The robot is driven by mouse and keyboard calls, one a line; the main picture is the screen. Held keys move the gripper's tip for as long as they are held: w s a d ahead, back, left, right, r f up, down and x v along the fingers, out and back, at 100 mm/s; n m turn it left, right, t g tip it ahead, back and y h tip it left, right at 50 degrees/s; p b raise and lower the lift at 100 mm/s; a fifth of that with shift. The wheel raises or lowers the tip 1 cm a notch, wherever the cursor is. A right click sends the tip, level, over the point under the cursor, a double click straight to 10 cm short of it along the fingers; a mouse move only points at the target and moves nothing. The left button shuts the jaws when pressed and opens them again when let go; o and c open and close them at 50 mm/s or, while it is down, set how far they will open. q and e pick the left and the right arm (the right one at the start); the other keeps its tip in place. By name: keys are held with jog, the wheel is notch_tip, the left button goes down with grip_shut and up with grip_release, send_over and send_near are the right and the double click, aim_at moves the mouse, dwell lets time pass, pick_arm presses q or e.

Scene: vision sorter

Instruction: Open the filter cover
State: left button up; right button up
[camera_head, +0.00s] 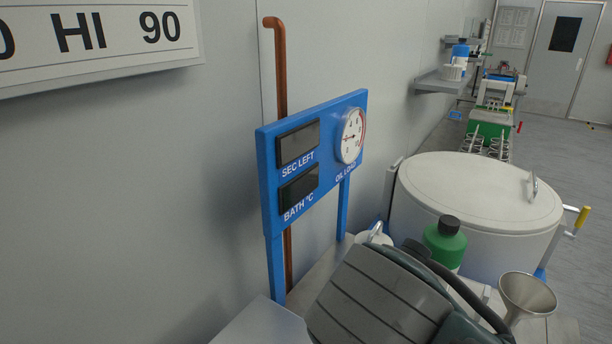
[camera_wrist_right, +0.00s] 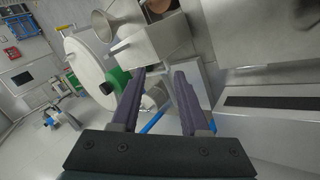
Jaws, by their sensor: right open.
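I cannot tell for certain which part is the filter cover. A large grey drum with a closed round lid (camera_head: 465,185) stands at the right in the head view. The lid lies flat and has a small metal handle (camera_head: 533,186) near its right edge. The lid also shows at the left in the right wrist view (camera_wrist_right: 88,65). My right gripper (camera_wrist_right: 161,76) is open in its wrist view, with nothing seen between its dark fingers. Its fingertips point toward a metal box (camera_wrist_right: 155,45) and a green bottle (camera_wrist_right: 117,79). My left gripper is out of view.
A blue gauge panel (camera_head: 263,187) on posts stands against the wall beside a copper pipe (camera_head: 280,80). The green bottle (camera_head: 445,242) and a metal funnel (camera_head: 527,292) stand in front of the drum. A yellow-handled crank (camera_head: 581,217) sticks out at its right.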

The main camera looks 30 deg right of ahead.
jog(key=w+d+f+m+h+b, duration=0.3)
jog(key=w+f+h+b, duration=0.6)
jog(key=b, duration=0.9)
jog(key=shift+y, duration=0.5)
jog(key=x, duration=0.3)
jog(key=s+p+x, duration=0.1)
jog(key=x, duration=0.2)
jog(key=f+x, duration=0.1)
jog(key=x, duration=0.2)
jog(key=shift+s+d+f, duration=0.1)
jog(key=shift+s+f, duration=0.05)
jog(key=shift+s, duration=0.05)
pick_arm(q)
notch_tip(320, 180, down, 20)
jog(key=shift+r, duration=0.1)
pick_arm(e)
grip_shut()
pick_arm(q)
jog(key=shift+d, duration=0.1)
